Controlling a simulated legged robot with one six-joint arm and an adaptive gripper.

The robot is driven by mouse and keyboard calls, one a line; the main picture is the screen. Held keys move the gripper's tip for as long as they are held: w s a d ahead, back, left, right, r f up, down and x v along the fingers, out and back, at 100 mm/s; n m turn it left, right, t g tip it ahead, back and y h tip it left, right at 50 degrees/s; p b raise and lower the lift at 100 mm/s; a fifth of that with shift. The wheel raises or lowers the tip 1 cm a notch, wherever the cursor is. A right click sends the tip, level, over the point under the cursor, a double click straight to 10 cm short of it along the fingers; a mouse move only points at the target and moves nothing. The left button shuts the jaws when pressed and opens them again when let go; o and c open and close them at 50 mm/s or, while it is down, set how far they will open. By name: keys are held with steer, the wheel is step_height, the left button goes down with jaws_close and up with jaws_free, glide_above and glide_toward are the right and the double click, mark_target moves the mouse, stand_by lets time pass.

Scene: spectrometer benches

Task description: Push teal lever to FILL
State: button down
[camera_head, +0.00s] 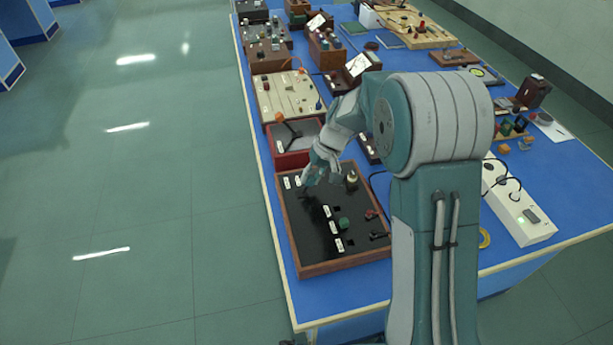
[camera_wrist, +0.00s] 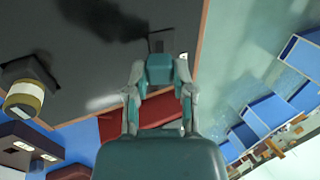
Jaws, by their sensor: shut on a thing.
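The black panel (camera_head: 315,240) in a wooden frame lies near the front left of the blue table. My gripper (camera_head: 307,182) is down at its far left part, beside small white labels (camera_head: 287,183) too small to read. In the wrist view, my gripper's (camera_wrist: 160,76) two grey fingertips are closed on the sides of a teal block, which looks like the teal lever (camera_wrist: 160,68). In the head view my gripper hides the lever. Which label reads FILL cannot be told.
A dark green knob (camera_head: 344,222) and a cream-banded post (camera_head: 351,178) stand on the same panel. A red box (camera_head: 290,158) with a dark handle sits just behind it. More instruments fill the table's back and right. Open floor lies left.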

steer(key=shift+d+f+y, duration=0.25)
steer(key=shift+d+y, duration=0.05)
steer(key=shift+y, duration=0.2)
steer(key=shift+c, duration=2.4)
jaws_free()
steer(key=v, duration=1.2)
steer(key=shift+w, duration=0.25)
steer(key=shift+d+f, duration=0.1)
steer(key=shift+d, duration=0.05)
